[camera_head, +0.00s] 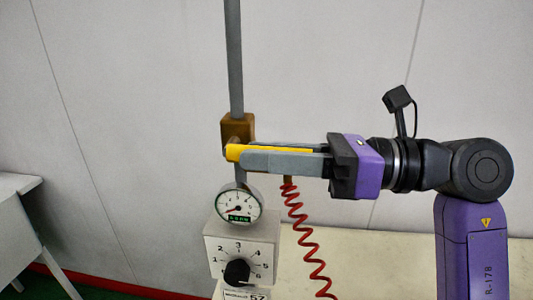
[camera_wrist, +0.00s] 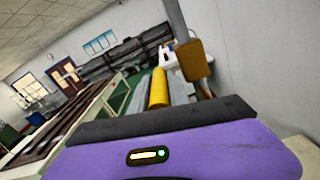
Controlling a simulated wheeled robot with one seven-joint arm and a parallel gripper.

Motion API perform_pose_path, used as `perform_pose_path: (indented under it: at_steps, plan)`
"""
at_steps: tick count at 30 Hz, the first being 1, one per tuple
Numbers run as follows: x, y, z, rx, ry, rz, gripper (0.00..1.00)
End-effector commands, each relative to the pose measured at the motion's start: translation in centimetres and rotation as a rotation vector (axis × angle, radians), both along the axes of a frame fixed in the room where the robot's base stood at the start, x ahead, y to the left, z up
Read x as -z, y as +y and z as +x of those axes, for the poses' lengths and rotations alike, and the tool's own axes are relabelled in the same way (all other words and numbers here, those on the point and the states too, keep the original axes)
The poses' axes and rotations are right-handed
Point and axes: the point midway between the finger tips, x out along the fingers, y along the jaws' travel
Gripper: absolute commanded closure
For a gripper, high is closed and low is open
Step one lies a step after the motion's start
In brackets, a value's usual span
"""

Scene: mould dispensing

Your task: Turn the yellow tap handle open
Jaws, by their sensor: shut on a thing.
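The yellow tap handle (camera_head: 233,152) lies level across the brass valve body (camera_head: 237,127) on the grey vertical pipe (camera_head: 235,60). My gripper (camera_head: 262,158) comes from the right and is shut on the handle, with its grey fingers along either side. Part of the handle is hidden by the near finger. In the wrist view the yellow handle (camera_wrist: 158,88) runs between the two fingers, and the valve body (camera_wrist: 194,60) is just beyond, to the right.
Below the valve are a round gauge (camera_head: 238,205) and a dial box (camera_head: 240,250). A red coiled hose (camera_head: 303,235) hangs below my gripper. A pale table (camera_head: 385,255) is behind it. A grey-white bench (camera_head: 30,215) stands at the left.

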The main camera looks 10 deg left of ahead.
Motion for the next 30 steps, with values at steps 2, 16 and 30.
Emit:
perform_pose_path:
  at_steps: [2,16,30]
  plan:
    - [-0.1,-0.1,0.1,0.003,0.000,0.001,1.00]
    - [-1.2,-0.1,0.2,0.005,0.001,-0.157,1.00]
    - [-3.2,0.7,0.2,0.007,0.015,-0.591,1.00]
